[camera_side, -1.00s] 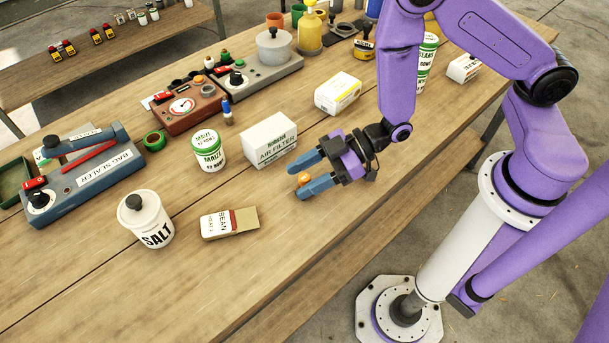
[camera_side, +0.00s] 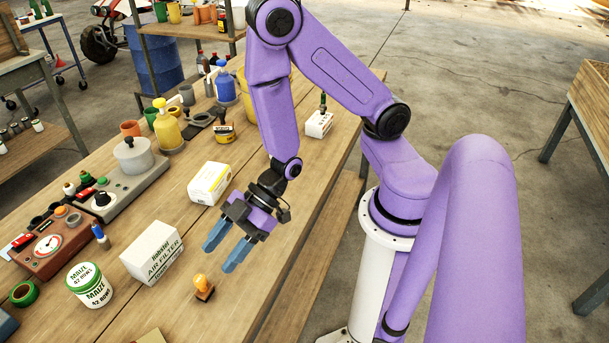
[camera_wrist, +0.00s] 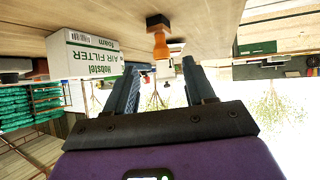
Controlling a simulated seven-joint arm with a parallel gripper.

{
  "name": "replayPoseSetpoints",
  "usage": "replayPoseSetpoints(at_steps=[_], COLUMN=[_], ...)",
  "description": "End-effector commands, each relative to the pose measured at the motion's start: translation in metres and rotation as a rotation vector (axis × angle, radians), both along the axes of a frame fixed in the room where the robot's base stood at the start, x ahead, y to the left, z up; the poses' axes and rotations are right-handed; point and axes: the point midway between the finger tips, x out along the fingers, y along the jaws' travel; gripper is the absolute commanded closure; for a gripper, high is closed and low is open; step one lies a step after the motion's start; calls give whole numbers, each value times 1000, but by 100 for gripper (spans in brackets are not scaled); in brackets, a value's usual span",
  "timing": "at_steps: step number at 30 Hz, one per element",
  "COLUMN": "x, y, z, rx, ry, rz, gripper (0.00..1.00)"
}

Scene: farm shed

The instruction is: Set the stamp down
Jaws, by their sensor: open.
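The stamp has an orange handle (camera_side: 203,282) and a dark base, and stands upright on the bare wooden table (camera_side: 130,318). My gripper (camera_side: 218,260) is open and empty, with its blue fingers pointing toward the stamp from just behind it in the side view. The fingertips look apart from the handle. In the wrist view the picture is upside down: the stamp (camera_wrist: 160,45) shows beyond and between the open fingertips (camera_wrist: 160,64), its base against the table at the top.
An air filter box (camera_side: 153,253) stands left of the stamp, with a maize can (camera_side: 89,286) beyond it. A white and yellow box (camera_side: 209,183) stands behind. Red-brown (camera_side: 50,242) and grey (camera_side: 125,178) devices fill the left. The table's front edge is close on the right.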

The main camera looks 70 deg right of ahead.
Motion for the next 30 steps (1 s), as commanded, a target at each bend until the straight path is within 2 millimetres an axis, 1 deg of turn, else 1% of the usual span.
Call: replayPoseSetpoints(at_steps=[1,5,10,14,20,24,27,30], x=[1,-1,-9,-22,-53,-81,-100,-115], y=[2,-3,-16,-31,-60,-84,-101,-115], z=[7,16,34,51,81,102,116,125], rx=[-43,-174,-330,-439,-592,-692,-752,-799], ry=[-3,21,69,119,222,304,357,397], rz=[1,-14,-49,-79,-119,-134,-134,-132], gripper=[46,46,46,46,46,46,46,46])
